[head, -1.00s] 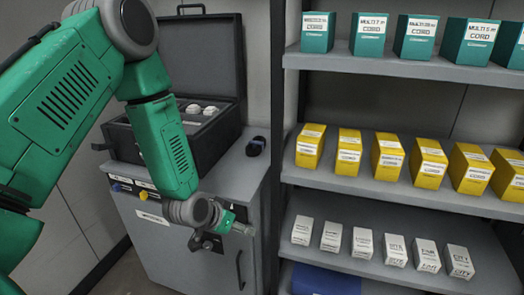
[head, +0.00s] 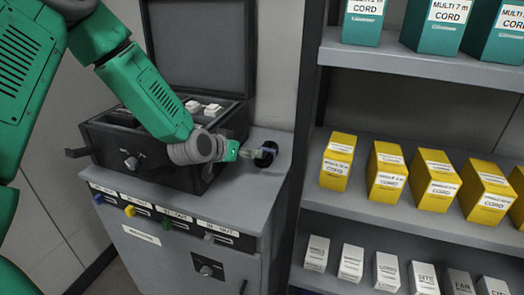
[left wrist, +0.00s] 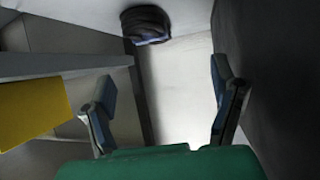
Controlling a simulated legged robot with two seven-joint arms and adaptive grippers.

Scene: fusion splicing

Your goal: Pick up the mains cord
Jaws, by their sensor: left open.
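The mains cord (head: 265,162) is a small dark coil on the grey cabinet top, right of the black case. In the head view my left gripper (head: 256,152) reaches from the left to the cord and partly covers it. In the left wrist view the cord (left wrist: 147,24) lies at the top, beyond the fingertips. My left gripper (left wrist: 165,105) is open there, with nothing between its fingers. My right gripper is not in view.
The open black case (head: 155,150) stands left of the cord, under my left forearm. A shelf unit (head: 420,70) with teal, yellow and white boxes stands at the right. The cabinet (head: 150,250) front has coloured knobs and labels. The cabinet top around the cord is bare.

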